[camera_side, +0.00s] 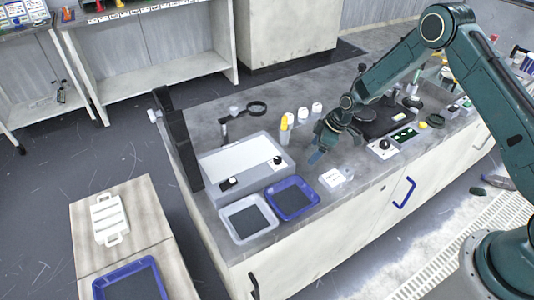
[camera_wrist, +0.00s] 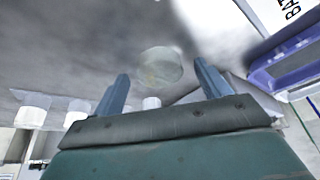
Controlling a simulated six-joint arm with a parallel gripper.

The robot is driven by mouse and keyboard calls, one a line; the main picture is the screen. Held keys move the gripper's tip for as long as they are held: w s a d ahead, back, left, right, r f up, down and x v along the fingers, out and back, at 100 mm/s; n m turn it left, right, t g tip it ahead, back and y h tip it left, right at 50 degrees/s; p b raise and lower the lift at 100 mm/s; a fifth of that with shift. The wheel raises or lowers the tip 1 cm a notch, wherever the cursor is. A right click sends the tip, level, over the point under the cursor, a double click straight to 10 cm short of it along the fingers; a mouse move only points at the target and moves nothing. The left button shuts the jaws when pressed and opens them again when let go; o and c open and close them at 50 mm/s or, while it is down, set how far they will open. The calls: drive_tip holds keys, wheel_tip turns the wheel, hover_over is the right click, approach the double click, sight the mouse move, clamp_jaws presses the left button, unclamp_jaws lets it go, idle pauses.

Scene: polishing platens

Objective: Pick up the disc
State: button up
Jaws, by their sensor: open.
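A round, pale translucent disc (camera_wrist: 161,66) lies on the grey bench top in the wrist view. It appears between and a little beyond the tips of my gripper (camera_wrist: 162,82). The two blue fingers stand wide apart on either side of it with nothing held.
A blue tray (camera_side: 318,202) and a white tray (camera_side: 226,223) stand at the bench's front left. Bottles with white lids (camera_side: 302,114) and a yellow-topped bottle (camera_side: 284,124) stand behind. A magnifier (camera_side: 257,107) stands further left.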

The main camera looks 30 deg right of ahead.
drive_tip(key=c, duration=1.1)
drive_tip(key=shift+r, duration=0.1)
wheel_tip(320, 180, up, 20)
drive_tip(key=shift+f, duration=0.1)
idle(0.5)
